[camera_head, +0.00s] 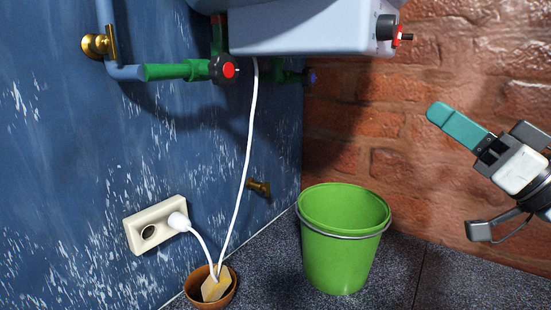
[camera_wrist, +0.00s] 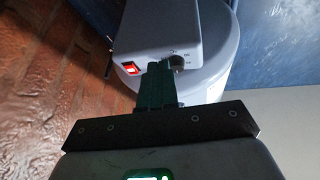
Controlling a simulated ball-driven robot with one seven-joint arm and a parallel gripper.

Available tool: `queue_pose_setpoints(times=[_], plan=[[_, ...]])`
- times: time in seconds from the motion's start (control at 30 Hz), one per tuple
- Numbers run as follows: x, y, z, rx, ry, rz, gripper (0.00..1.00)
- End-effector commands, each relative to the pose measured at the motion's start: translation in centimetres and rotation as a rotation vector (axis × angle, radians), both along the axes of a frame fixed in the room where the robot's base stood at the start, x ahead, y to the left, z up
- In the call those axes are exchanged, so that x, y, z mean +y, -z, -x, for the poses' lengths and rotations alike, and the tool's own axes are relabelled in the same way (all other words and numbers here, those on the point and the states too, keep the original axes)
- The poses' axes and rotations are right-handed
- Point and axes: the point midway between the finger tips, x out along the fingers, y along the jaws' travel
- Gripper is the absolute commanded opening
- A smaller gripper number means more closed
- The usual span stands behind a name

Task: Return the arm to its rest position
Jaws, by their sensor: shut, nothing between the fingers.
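My gripper (camera_head: 440,113) is at the right of the head view, in front of the brick wall, with its teal fingers pointing up and left. The fingers are together and hold nothing. In the wrist view my gripper (camera_wrist: 160,70) shows dark green fingers pressed together, pointing toward a grey box. The head view shows the gripper well apart from that box, to its right and lower. The rest of my arm runs out of the picture on the right.
A grey heater (camera_head: 300,28) with a knob (camera_head: 388,28) hangs at the top. Green-and-blue pipes with a red-centred valve (camera_head: 223,69) run beside it. A socket (camera_head: 155,226) holds a white plug. A green bucket (camera_head: 343,240) and brown pot (camera_head: 228,293) stand on the floor.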

Motion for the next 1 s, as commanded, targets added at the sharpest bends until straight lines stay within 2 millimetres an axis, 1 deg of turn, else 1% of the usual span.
queue_pose_setpoints(times=[0.03,0.07,0.17,0.27,0.3,0.33,0.37,0.4,0.47,0.5,0.57,0.6,0.67,0.7,0.77,0.8,0.87,0.9,0.97,1.0], plan=[[0.1,1.8,-0.5,0.041,0.015,0.01,0.0],[0.2,2.9,-0.8,0.066,0.026,0.018,0.0],[0.3,7.2,-1.7,0.167,0.066,0.05,0.0],[0.5,13.3,-2.2,0.305,0.118,0.101,0.0],[0.6,16.0,-2.2,0.367,0.142,0.125,0.0],[0.6,18.1,-2.1,0.417,0.16,0.145,0.0],[0.6,20.2,-1.8,0.466,0.178,0.166,0.0],[0.6,23.0,-1.4,0.531,0.2,0.194,0.0],[0.6,27.0,-0.4,0.628,0.232,0.238,0.0],[0.4,29.7,0.4,0.694,0.254,0.27,0.0],[0.3,33.6,2.0,0.791,0.286,0.319,0.0],[0.2,36.0,3.3,0.855,0.306,0.354,0.0],[-0.2,39.5,5.5,0.952,0.339,0.409,0.0],[-0.4,41.7,7.1,1.014,0.359,0.446,0.0],[-0.8,44.7,9.7,1.107,0.391,0.505,0.0],[-1.2,46.6,11.6,1.168,0.411,0.545,0.0],[-1.8,49.0,14.6,1.256,0.443,0.607,0.0],[-2.2,50.4,16.6,1.312,0.463,0.65,0.0],[-2.8,52.2,19.8,1.395,0.495,0.715,0.0],[-3.3,53.2,21.8,1.445,0.517,0.757,0.0]])
